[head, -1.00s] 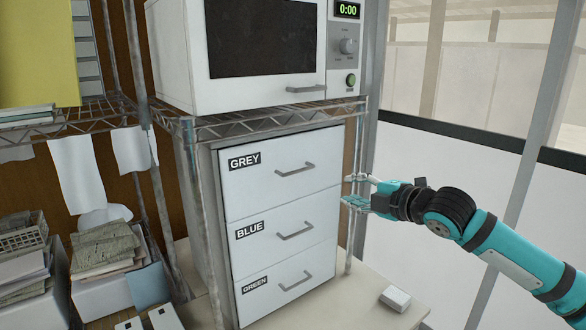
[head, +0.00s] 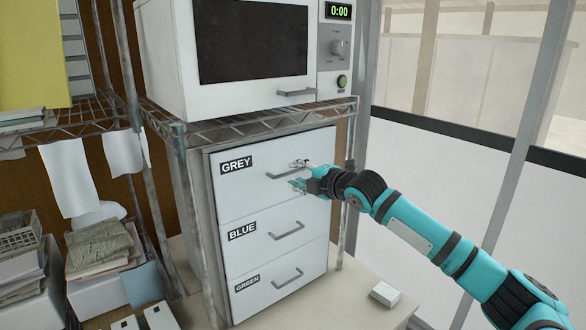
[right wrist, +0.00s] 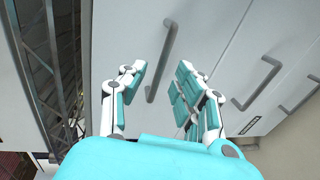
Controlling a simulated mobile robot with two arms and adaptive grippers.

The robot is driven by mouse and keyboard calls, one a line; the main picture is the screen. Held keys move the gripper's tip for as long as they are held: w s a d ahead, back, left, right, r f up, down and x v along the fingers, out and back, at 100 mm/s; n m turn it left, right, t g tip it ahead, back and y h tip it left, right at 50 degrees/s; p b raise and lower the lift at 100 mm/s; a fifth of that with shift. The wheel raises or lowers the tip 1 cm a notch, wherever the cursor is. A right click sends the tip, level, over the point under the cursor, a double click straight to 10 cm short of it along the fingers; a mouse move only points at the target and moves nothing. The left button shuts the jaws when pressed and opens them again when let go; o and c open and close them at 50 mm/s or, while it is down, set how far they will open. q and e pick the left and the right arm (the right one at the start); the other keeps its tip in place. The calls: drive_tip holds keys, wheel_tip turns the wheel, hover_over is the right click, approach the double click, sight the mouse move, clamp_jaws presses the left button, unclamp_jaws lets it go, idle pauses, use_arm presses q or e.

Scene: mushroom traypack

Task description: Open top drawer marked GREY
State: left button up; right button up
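The white drawer marked GREY (head: 240,190) is the top one of three in the cabinet and is closed. Its grey bar handle (head: 285,174) is partly covered by my right gripper (head: 296,174) in the head view. The right gripper is open and in front of the handle's right part. In the right wrist view, the handle (right wrist: 162,62) stands ahead of the fingers, between the lines of the two open fingers (right wrist: 152,88). Nothing is held, and I cannot tell whether a finger touches the handle. My left gripper is not in view.
Drawers marked BLUE (head: 260,250) and GREEN (head: 300,262) lie below, both closed. A microwave (head: 185,70) stands on the wire shelf (head: 250,127) above. Boxes of papers (head: 100,250) are at the left. A small white box (head: 385,294) lies on the table at right.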

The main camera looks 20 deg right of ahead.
drive_tip(key=x, duration=0.2)
drive_tip(key=shift+w, duration=0.3)
drive_tip(key=shift+f, duration=0.1)
clamp_jaws()
